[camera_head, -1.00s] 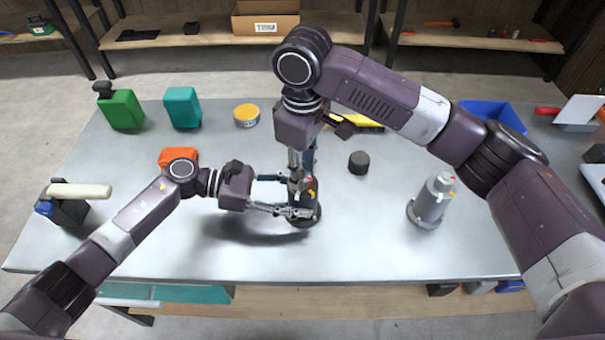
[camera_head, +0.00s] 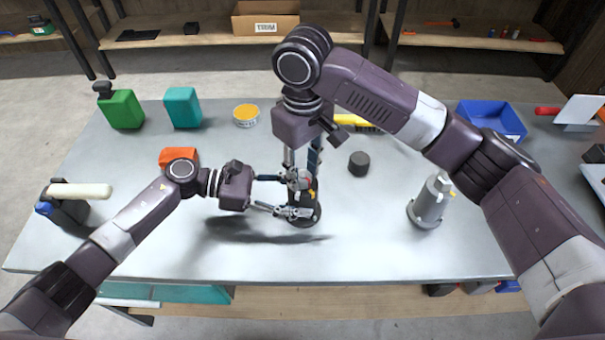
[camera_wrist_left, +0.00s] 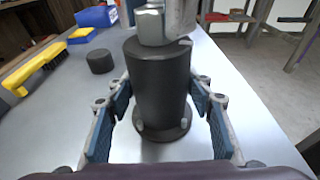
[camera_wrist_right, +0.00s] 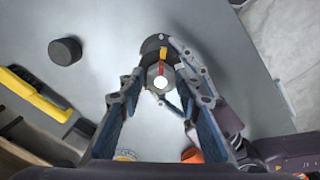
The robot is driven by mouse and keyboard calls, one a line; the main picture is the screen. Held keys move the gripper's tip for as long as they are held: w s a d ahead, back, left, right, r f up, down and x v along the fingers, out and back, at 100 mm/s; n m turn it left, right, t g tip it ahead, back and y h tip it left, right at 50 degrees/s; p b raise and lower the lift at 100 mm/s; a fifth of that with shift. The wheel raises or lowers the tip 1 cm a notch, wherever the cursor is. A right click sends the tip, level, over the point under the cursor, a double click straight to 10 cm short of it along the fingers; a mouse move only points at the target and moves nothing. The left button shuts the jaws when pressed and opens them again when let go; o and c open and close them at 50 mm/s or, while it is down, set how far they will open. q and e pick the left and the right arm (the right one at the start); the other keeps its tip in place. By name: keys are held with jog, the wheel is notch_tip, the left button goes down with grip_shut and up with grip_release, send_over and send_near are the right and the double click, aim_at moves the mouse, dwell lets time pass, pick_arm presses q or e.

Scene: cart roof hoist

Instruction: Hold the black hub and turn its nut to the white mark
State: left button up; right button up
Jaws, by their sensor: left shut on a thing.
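The black hub (camera_wrist_left: 160,85) stands upright on the metal table, a flanged cylinder. My left gripper (camera_head: 298,196) is shut on it from the side, a finger on each flank (camera_wrist_left: 160,115). A silver nut (camera_wrist_left: 150,26) sits on top. It carries a red mark (camera_wrist_right: 162,69), which points toward a yellow mark (camera_wrist_right: 163,53) on the hub in the right wrist view. A small pale mark shows on the hub's top rim in the left wrist view. My right gripper (camera_wrist_right: 158,75) points down from above, open, its fingers either side of the nut. The fingers hide part of the hub top.
A grey flanged hub (camera_head: 430,203) stands at right. A black puck (camera_head: 359,164) and a yellow brush (camera_wrist_left: 35,68) lie behind the hub. An orange block (camera_head: 178,155), green can (camera_head: 121,109) and teal can (camera_head: 183,107) stand left. The front table middle is clear.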

jog(key=shift+o, duration=1.2)
jog(key=shift+n, duration=1.2)
jog(key=shift+n, duration=1.2)
jog(key=shift+n, duration=1.1)
